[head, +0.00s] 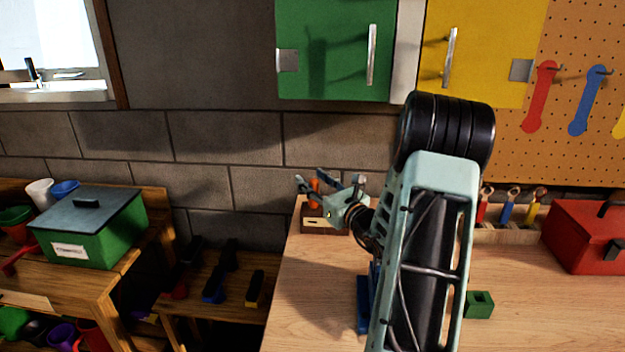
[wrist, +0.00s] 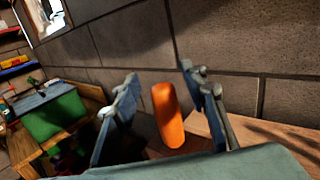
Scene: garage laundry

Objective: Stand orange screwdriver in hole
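The orange screwdriver (head: 315,186) shows only as an orange handle at my gripper, at the back left of the wooden worktop. In the wrist view the orange handle (wrist: 167,116) stands nearly upright, slightly tilted, between my two fingers. My gripper (head: 322,186) is open around it, with a visible gap between the handle and the left finger; the fingers (wrist: 158,76) reach past its sides. A small wooden block (head: 306,224) with a dark opening in its top sits just below my gripper. The screwdriver's shaft and lower end are hidden, so I cannot tell whether it is in a hole.
A brick wall stands close behind. A green block (head: 479,304), a blue object (head: 363,303), a rack (head: 513,238) of coloured-handled tools and a red toolbox (head: 588,236) are on the worktop. A green box (head: 92,239) stands on the left bench. The worktop's front middle is clear.

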